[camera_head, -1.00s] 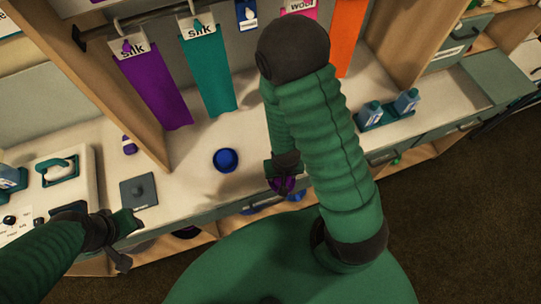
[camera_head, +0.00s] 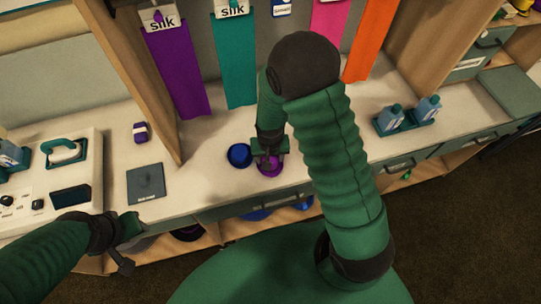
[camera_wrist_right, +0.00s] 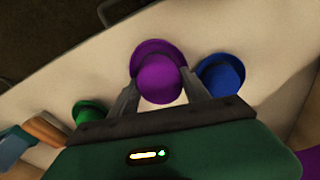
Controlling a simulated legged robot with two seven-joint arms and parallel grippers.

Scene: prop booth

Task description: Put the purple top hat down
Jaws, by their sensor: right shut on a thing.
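The purple top hat (camera_head: 269,166) is at the counter's front part, right beside a blue hat (camera_head: 239,155). My right gripper (camera_head: 270,153) is shut on it from above. In the right wrist view the purple hat (camera_wrist_right: 160,75) sits between the two fingers (camera_wrist_right: 160,92), its brim showing around the crown. The blue hat (camera_wrist_right: 221,74) is close beside it there, with a small gap or touching; I cannot tell which. Whether the purple hat rests on the counter is hard to tell. My left gripper (camera_head: 130,228) is at the lower left, near the counter's front edge; its jaw opening is unclear.
The pale counter (camera_head: 215,185) has bare room left of the blue hat. A dark square plate (camera_head: 146,181) lies farther left. Silk cloths, such as the purple one (camera_head: 180,70), hang behind. A green hat (camera_wrist_right: 88,111) shows in the wrist view. Blue bottles (camera_head: 391,117) stand right.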

